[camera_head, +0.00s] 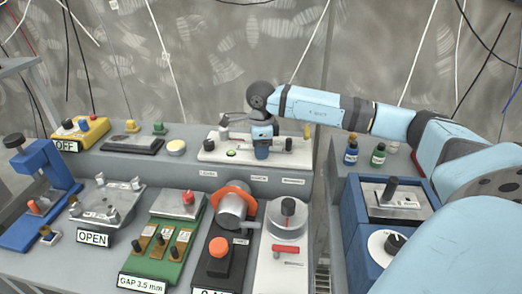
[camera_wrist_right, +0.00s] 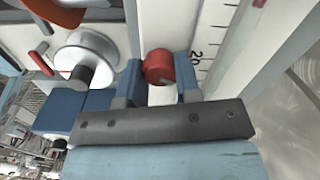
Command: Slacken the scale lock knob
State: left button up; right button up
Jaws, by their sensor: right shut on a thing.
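The scale lock knob is a small red knob (camera_wrist_right: 158,67) beside a white scale (camera_wrist_right: 205,45) with black marks and a "20" in the right wrist view. My right gripper (camera_wrist_right: 159,84) has one blue finger on each side of the knob and is shut on it. In the head view my right arm reaches in from the right, and the gripper (camera_head: 262,150) is down at a white panel (camera_head: 214,151) on the back ledge. The red knob cannot be made out there, behind the gripper. My left gripper is not in view.
A silver disc (camera_wrist_right: 85,60) with a dark knob is beside the gripper in the right wrist view. In front of the ledge are a grey cylinder with an orange collar (camera_head: 231,205), a green gauge block (camera_head: 160,250) and a blue press (camera_head: 45,180). Two small bottles (camera_head: 351,150) stand near my right arm.

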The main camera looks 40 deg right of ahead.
jog(key=shift+n, duration=1)
jog(key=shift+r, duration=0.1)
jog(key=o, duration=0.9)
notch_tip(320, 180, up, 14)
jog(key=shift+f, duration=0.1)
jog(key=shift+f, duration=0.1)
